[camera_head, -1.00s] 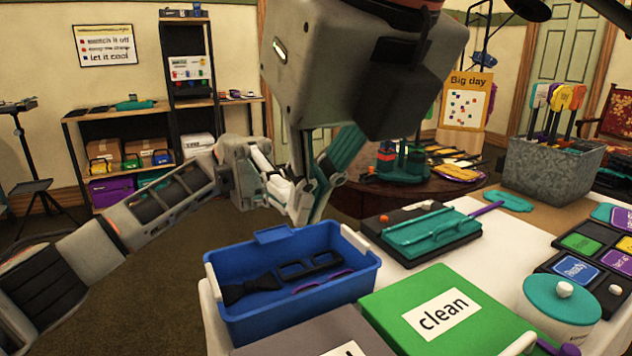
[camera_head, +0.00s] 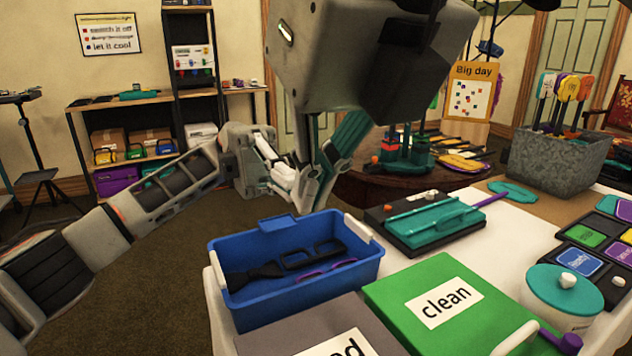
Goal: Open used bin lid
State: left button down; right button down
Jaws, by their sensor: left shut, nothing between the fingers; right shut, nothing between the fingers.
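The used bin is the grey-lidded box (camera_head: 275,339) at the bottom edge, cut off by the frame. Only the end "ed" of its white label (camera_head: 343,345) shows. Its lid appears flat and closed. My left gripper (camera_head: 287,180) is shut and empty, beyond the blue tray. My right gripper (camera_head: 306,203) hangs below the large grey block at top centre. It is shut and empty, just above the blue tray's far rim. The two grippers overlap in the picture, so whether they touch cannot be told. Both are well behind the grey lid.
The blue tray (camera_head: 231,312) holds black and purple items. Right of the grey lid is a green lid (camera_head: 400,322) labelled "clean". A teal-topped case (camera_head: 432,225), a white jar with teal lid (camera_head: 562,292) and a grey planter (camera_head: 548,165) stand on the table.

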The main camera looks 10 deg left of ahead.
dwell(0.3)
pick_arm(q)
jog(key=c, duration=2.2)
grip_release()
jog(key=shift+o, duration=0.2)
